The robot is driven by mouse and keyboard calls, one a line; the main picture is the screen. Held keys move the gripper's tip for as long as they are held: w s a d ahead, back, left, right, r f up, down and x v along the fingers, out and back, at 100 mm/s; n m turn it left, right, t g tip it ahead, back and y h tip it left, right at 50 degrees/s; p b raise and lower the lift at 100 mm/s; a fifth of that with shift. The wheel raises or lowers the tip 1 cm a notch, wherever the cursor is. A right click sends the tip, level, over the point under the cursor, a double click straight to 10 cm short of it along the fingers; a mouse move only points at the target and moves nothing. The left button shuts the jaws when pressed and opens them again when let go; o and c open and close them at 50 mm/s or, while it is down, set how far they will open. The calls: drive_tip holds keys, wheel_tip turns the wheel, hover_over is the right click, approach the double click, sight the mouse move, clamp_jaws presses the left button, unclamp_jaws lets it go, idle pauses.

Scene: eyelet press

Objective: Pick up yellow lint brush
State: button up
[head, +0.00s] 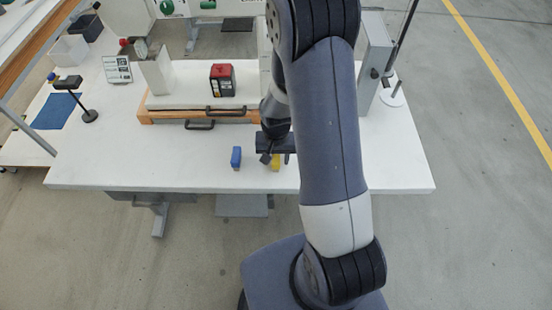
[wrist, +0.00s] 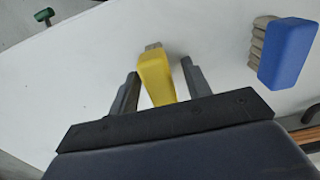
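The yellow lint brush (wrist: 157,82) stands on the white table, its yellow block towards my gripper and a pale tan end beyond it in the wrist view. In the head view it shows as a small yellow patch (head: 276,162), partly hidden by my arm. My gripper (wrist: 158,72) is open, with one finger on each side of the brush.
A blue brush (wrist: 286,52) with a tan ribbed side stands to the right in the wrist view; it also shows left of my gripper in the head view (head: 236,157). Behind lie wooden-edged boards with black handles (head: 200,125) and a red-and-black box (head: 222,80). The table's front edge is close.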

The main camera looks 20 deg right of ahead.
sight(276, 156)
clamp_jaws()
idle(0.3)
wheel_tip(276, 156, up, 10)
drive_tip(key=shift+b, duration=0.35)
idle(0.3)
